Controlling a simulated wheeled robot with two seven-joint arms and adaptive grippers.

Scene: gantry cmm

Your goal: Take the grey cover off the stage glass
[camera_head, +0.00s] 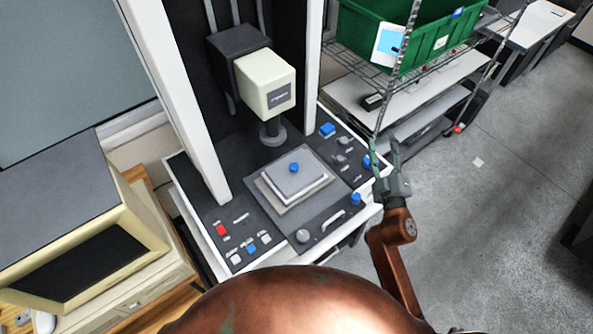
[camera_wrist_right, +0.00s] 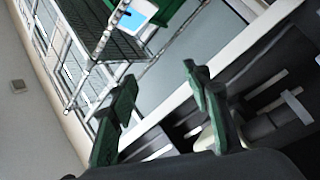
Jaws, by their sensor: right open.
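The grey cover (camera_head: 296,178), a flat square lid with a blue knob (camera_head: 294,167) on top, lies on the stage (camera_head: 268,197) of the measuring machine, below its cream probe head. The stage glass is hidden under it. My right gripper (camera_head: 384,155) is open and empty at the right edge of the machine, well to the right of the cover. In the right wrist view its two green fingers (camera_wrist_right: 158,108) stand apart with nothing between them. The cover cannot be made out in that view. My left gripper is not in view.
The probe head (camera_head: 265,82) hangs above the back of the stage. Knobs and switches, such as a red button (camera_head: 221,230), flank the stage. A wire rack with a green bin (camera_head: 410,35) stands at the back right. A beige monitor (camera_head: 85,245) is at left.

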